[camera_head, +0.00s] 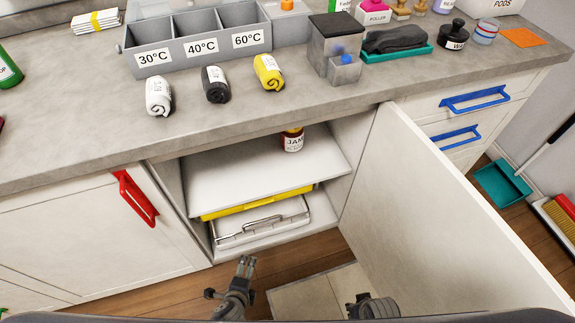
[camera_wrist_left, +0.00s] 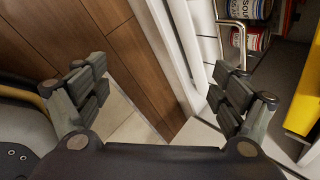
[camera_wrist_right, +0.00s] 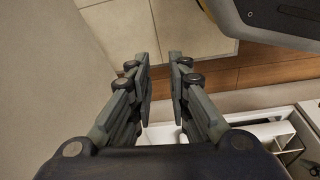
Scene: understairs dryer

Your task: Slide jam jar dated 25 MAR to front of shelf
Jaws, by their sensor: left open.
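The jam jar (camera_head: 292,141), dark red with a pale label reading JAM, stands on the upper shelf (camera_head: 240,185) of the open cabinet. It is at the back, towards the right, with its top partly hidden by the counter edge. Its date is too small to read. My left gripper (camera_head: 246,262) is open and empty, low in front of the cabinet; its spread fingers show in the left wrist view (camera_wrist_left: 158,75). My right gripper (camera_head: 372,305) is at the bottom edge of the head view. In the right wrist view (camera_wrist_right: 160,60) its fingers are narrowly apart and empty.
The cabinet door (camera_head: 440,210) stands open on the right. Below the shelf are a yellow item (camera_head: 258,203) and a white tray with a wire handle (camera_head: 262,230). Cans (camera_wrist_left: 248,38) show in the left wrist view. The shelf before the jar is clear. The counter (camera_head: 110,130) overhangs it.

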